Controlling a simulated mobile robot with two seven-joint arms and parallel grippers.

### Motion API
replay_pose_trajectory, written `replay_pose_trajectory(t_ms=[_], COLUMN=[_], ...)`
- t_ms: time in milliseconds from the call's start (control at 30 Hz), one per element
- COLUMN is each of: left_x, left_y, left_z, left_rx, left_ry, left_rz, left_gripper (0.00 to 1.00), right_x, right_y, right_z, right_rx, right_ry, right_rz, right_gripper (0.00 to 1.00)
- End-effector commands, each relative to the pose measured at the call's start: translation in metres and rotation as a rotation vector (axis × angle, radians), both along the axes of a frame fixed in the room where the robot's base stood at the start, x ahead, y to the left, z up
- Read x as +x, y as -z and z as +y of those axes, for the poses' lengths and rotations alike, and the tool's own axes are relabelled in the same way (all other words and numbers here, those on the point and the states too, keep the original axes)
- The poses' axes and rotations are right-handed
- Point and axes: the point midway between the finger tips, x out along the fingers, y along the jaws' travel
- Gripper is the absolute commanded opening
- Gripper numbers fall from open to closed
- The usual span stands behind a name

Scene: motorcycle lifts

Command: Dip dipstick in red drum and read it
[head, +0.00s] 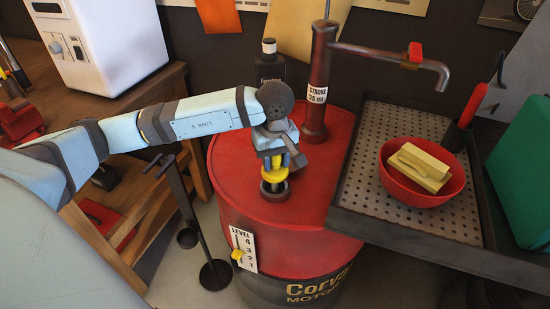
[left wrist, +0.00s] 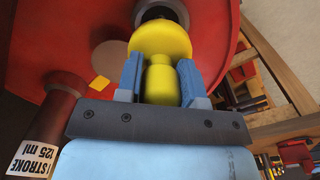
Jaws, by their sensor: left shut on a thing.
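The red drum (head: 240,170) stands in the middle of the head view, with a pump (head: 318,75) marked "STROKE 125 ml" on its top. My left gripper (head: 277,160) is above the drum's near top and is shut on the yellow handle of the dipstick (head: 273,179). In the left wrist view, the fingers (left wrist: 159,80) flank the yellow grip, and its yellow disc (left wrist: 160,40) sits at the dark opening (left wrist: 153,12). The dipstick's rod is hidden. A level gauge (head: 244,249) with a yellow slider is on the drum's front. My right gripper is not in view.
A perforated tray (head: 440,225) at the right holds a red bowl (head: 425,195) with a yellow block-like thing in it. A dark bottle (head: 270,65) stands behind the drum. A wooden bench (head: 150,205) and a black stand (head: 214,272) are at the left.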

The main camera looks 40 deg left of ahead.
Motion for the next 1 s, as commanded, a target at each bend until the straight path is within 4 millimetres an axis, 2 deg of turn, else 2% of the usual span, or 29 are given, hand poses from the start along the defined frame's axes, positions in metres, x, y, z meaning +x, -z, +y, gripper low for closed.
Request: replay_pose_trajectory(t_ms=[33, 200, 400, 1000], left_x=[0.0, 0.0, 0.0, 0.0], left_y=[0.009, 0.024, 0.037, 0.043], left_z=[0.0, 0.0, 0.0, 0.0], left_rx=[0.0, 0.0, 0.0, 0.0], left_ry=[0.0, 0.0, 0.0, 0.0], left_rz=[0.0, 0.0, 0.0, 0.0], left_gripper=[0.0, 0.0, 0.0, 0.0], right_x=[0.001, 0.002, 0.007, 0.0], right_y=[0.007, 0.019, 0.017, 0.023], right_z=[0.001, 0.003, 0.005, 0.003], right_rx=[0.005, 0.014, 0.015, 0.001], right_ry=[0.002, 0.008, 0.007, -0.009], right_rz=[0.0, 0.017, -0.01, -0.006], right_gripper=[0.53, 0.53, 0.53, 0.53])
